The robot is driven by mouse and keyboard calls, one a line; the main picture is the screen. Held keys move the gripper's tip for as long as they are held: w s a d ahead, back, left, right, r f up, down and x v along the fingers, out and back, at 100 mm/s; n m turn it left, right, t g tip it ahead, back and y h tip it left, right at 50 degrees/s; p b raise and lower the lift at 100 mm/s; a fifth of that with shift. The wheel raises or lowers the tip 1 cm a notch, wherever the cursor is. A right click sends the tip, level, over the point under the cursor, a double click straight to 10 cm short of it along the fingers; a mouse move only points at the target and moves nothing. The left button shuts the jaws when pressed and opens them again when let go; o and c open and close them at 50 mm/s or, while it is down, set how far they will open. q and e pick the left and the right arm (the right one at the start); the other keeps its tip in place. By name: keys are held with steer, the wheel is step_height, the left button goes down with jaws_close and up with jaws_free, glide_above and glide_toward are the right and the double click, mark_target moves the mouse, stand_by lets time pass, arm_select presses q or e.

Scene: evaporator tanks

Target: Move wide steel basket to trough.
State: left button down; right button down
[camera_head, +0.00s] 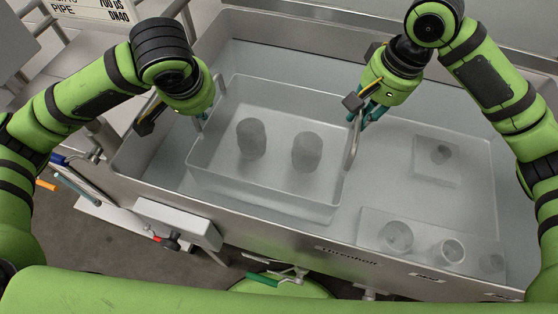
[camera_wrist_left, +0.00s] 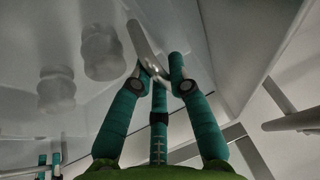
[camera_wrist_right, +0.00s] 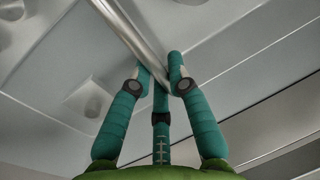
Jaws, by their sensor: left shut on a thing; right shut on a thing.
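The wide steel basket (camera_head: 262,198) is a pale, rectangular, open box inside the outline of the large steel trough (camera_head: 372,185). Two dark grey cylinders (camera_head: 251,138) (camera_head: 306,151) stand in it. I cannot tell whether its bottom touches the trough floor. My left gripper (camera_head: 200,120) is shut on the handle at the basket's left end; the handle also shows in the left wrist view (camera_wrist_left: 143,45). My right gripper (camera_head: 360,115) is shut on the bar handle at the right end, seen in the right wrist view (camera_wrist_right: 128,32).
Right of the basket, a square plate with a round feature (camera_head: 437,158) and a long plate with round fittings (camera_head: 423,243) lie in the trough. A box with a red-marked knob (camera_head: 178,222) is on the trough's front left. A sign (camera_head: 92,10) stands at the back left.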

mark_target(209, 124)
arm_select(q)
steer(key=shift+w+f+b, duration=0.15)
steer(key=shift+f+b, duration=0.35)
steer(key=shift+b, duration=0.15)
arm_select(e)
steer(key=shift+f, duration=0.55)
arm_select(q)
steer(key=shift+s+d+f+b, duration=0.1)
steer(key=shift+s+f+b, duration=0.25)
steer(key=shift+f+b, duration=0.35)
arm_select(e)
steer(key=shift+s+d+f, duration=0.1)
steer(key=shift+s+f, duration=0.15)
steer(key=shift+f, duration=0.35)
arm_select(q)
steer(key=c, duration=1.6)
jaws_free()
steer(key=shift+s+f, duration=0.2)
steer(key=shift+f, duration=0.1)
arm_select(e)
steer(key=c, duration=1.6)
jaws_free()
steer(key=shift+s+f, duration=0.15)
steer(key=shift+f, duration=0.15)
arm_select(q)
steer(key=o, duration=0.4)
steer(key=shift+r, duration=0.1)
arm_select(e)
steer(key=o, duration=0.4)
steer(key=shift+r, duration=0.1)
